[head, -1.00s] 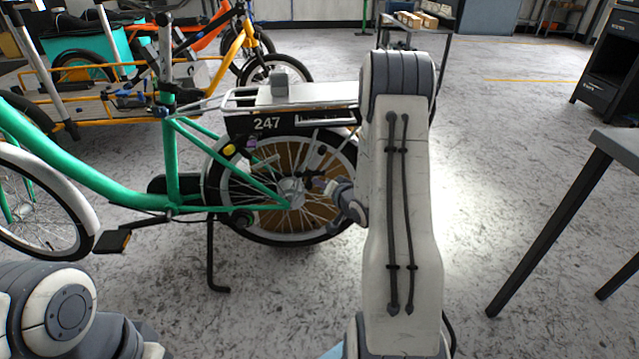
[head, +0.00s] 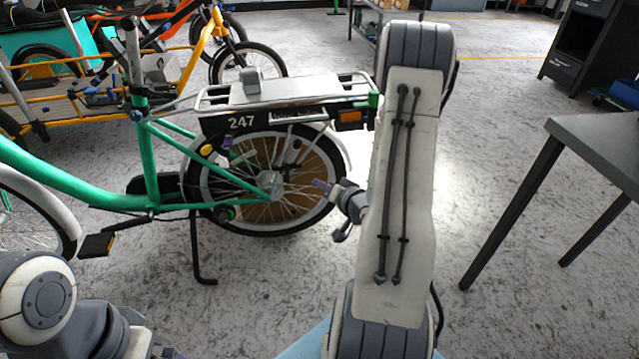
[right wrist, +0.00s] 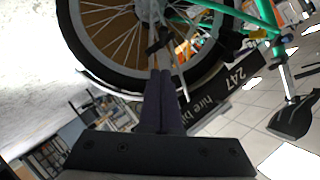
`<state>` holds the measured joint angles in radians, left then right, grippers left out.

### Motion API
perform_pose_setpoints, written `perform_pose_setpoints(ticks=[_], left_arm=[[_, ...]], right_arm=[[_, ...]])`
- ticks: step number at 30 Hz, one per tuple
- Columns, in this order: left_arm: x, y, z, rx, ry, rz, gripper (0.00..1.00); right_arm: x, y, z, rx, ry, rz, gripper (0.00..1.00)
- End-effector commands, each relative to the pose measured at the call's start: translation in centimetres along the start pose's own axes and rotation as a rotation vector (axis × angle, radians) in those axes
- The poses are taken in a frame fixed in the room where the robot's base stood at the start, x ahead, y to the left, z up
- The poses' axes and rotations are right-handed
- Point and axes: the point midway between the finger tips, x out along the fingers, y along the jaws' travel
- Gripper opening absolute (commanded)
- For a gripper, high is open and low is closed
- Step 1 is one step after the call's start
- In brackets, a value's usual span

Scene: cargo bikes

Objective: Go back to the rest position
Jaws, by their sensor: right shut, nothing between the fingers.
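My right gripper (head: 322,186) shows at the end of my right arm, partly hidden behind its wrist. Its purple fingers are shut and empty, in front of the rear wheel's right side in the head view. The right wrist view shows the closed fingers (right wrist: 160,100) pointing toward the wheel (right wrist: 115,35); I cannot tell the exact gap. The green bike (head: 165,165) stands upright on its kickstand, with the number 247 on its black rear panel (head: 240,123). My left arm shows at the lower left, but its gripper is out of view.
A grey table (head: 600,140) with dark legs stands at the right. A black cabinet (head: 590,50) is behind it. Orange and yellow cargo bikes (head: 190,60) stand at the back left. The floor between the bike and the table is open.

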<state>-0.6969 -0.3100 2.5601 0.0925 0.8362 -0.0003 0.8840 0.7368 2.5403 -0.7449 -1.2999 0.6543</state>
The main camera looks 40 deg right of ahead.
Motion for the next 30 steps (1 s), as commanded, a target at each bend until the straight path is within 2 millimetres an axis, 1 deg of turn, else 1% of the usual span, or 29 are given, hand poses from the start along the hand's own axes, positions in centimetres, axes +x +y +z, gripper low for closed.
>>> perform_pose_setpoints(ticks=[8, 11, 14, 17, 18, 20, 21, 23, 24, 26, 27, 29, 30], left_arm=[[0.0, 0.0, 0.0, 0.000, 0.000, 0.000, 1.00], [-0.1, 0.0, 0.0, 0.000, 0.000, 0.000, 1.00], [-0.3, 0.0, 0.0, 0.000, 0.000, 0.000, 1.00], [-0.6, 0.0, 0.0, 0.000, 0.000, 0.000, 1.00], [-0.7, 0.1, 0.0, 0.000, 0.000, 0.000, 1.00], [-0.9, 0.1, -0.1, 0.000, 0.000, 0.000, 1.00], [-1.0, 0.1, -0.1, 0.000, 0.000, 0.000, 1.00], [-1.2, 0.1, -0.1, 0.000, 0.000, 0.000, 1.00], [-1.3, 0.1, -0.1, 0.000, 0.000, 0.000, 1.00], [-1.5, 0.1, -0.1, 0.000, 0.000, 0.000, 1.00], [-1.6, 0.1, -0.1, 0.000, 0.000, 0.000, 1.00], [-1.8, 0.1, -0.1, 0.000, 0.000, 0.000, 1.00], [-1.9, 0.1, -0.1, 0.000, 0.000, 0.000, 1.00]], right_arm=[[0.0, 0.0, 0.0, 0.000, 0.000, 0.001, 0.00], [0.3, -0.6, 0.3, -0.026, -0.022, 0.005, 0.00], [1.2, -2.6, 1.3, -0.117, -0.096, 0.024, 0.00], [2.0, -5.9, 3.2, -0.270, -0.216, 0.059, 0.00], [2.0, -7.5, 4.1, -0.339, -0.269, 0.075, 0.00], [1.7, -9.9, 5.6, -0.442, -0.348, 0.096, 0.00], [1.2, -11.5, 6.6, -0.505, -0.399, 0.109, 0.00], [0.0, -13.8, 8.2, -0.595, -0.477, 0.122, 0.00], [-1.0, -15.4, 9.3, -0.651, -0.528, 0.127, 0.00], [-3.0, -17.6, 11.0, -0.733, -0.607, 0.128, 0.00], [-4.6, -19.0, 12.2, -0.783, -0.661, 0.125, 0.00], [-7.3, -20.8, 13.8, -0.856, -0.744, 0.115, 0.00], [-9.2, -21.8, 14.9, -0.898, -0.799, 0.104, 0.00]])
